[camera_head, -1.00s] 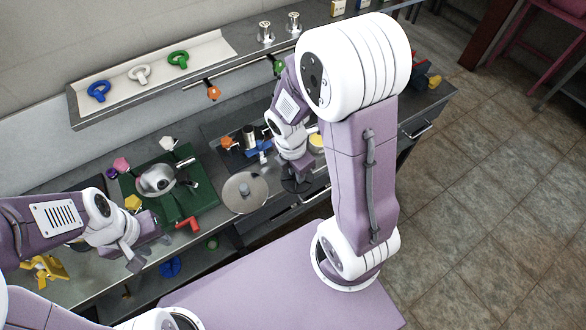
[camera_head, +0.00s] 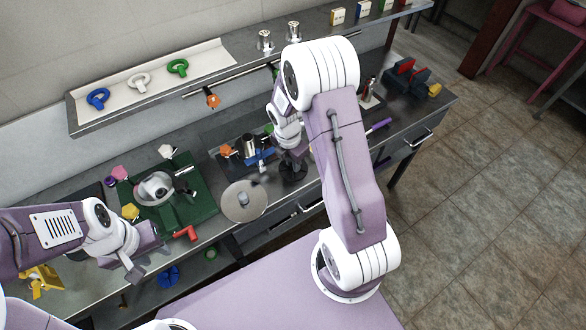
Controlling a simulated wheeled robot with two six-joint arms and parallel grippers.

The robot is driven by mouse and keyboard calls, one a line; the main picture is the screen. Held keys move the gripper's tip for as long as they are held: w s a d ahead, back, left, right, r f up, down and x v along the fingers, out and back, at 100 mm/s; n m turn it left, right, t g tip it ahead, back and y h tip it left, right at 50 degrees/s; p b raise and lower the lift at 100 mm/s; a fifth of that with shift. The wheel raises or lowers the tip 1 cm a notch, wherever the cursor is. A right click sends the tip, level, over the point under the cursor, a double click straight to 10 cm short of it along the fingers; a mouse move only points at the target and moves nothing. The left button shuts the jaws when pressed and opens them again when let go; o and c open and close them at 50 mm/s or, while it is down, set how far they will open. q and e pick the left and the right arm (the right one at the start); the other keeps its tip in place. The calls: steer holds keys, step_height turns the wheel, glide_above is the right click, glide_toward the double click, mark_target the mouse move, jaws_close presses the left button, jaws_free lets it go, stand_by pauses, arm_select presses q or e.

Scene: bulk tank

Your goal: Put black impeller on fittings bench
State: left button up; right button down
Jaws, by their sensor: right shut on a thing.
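The black impeller (camera_head: 293,171) is a dark, round piece at the tips of my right gripper (camera_head: 292,156), which is shut on it. It shows over the front part of the grey bench (camera_head: 222,223), right of a round metal disc; I cannot tell whether it touches the top. My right forearm hides part of the bench around it. My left gripper (camera_head: 148,257) looks open and empty, over the bench's front edge at the lower left.
The metal disc (camera_head: 244,201) and a green mat (camera_head: 195,207) with a metal housing (camera_head: 155,189) lie to the left. A blue impeller (camera_head: 168,277) sits on the lower shelf. A wall shelf (camera_head: 150,104) holds coloured rings. Red and dark blocks (camera_head: 408,78) stand at the far right.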

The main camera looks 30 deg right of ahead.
step_height(320, 180, down, 4)
steer(key=shift+s+r, duration=0.15)
steer(key=shift+r, duration=0.1)
steer(key=shift+f, duration=0.25)
steer(key=shift+f, duration=0.15)
steer(key=c, duration=1.3)
jaws_free()
